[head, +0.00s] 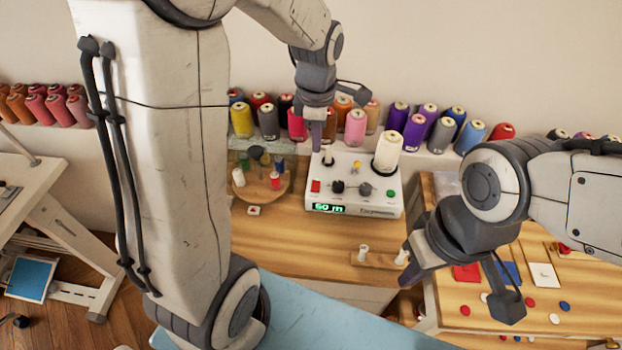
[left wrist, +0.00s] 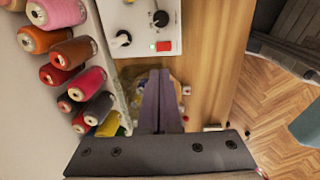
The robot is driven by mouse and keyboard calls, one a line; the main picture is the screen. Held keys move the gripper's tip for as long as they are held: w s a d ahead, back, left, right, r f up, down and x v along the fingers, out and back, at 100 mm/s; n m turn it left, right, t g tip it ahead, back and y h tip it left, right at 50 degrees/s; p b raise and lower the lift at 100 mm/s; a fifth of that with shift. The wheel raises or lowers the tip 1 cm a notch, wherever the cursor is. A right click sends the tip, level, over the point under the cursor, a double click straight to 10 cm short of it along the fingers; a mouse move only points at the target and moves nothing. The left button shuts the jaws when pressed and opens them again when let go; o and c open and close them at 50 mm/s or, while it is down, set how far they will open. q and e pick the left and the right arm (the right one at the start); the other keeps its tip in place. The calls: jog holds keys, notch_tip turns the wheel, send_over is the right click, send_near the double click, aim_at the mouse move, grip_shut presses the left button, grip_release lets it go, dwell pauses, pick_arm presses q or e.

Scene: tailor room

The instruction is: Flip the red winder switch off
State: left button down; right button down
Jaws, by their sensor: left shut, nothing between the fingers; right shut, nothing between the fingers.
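Which way the switch is tipped is too small to tell. My left gripper (head: 316,150) is shut and empty, above the box's back left. In the left wrist view its fingertips (left wrist: 159,71) appear just below the switch, apart from it. My right gripper (head: 404,284) is shut and empty at right front.
Thread cones (head: 355,127) line the back wall. A round wooden spool stand (head: 262,190) is left of the winder. A small wooden holder (head: 378,259) with white pegs lies in front. Fabric squares and buttons lie on the right table (head: 480,327).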

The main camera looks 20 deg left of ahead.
aim_at(317, 182)
pick_arm(q)
jog(key=f, duration=0.4)
jog(key=w+f, duration=0.1)
jog(key=f, duration=0.4)
jog(key=f+p, duration=0.1)
jog(key=f, duration=0.4)
jog(key=shift+w+a, duration=0.25)
jog(key=shift+w, duration=0.1)
pick_arm(e)
jog(key=shift+r, duration=0.55)
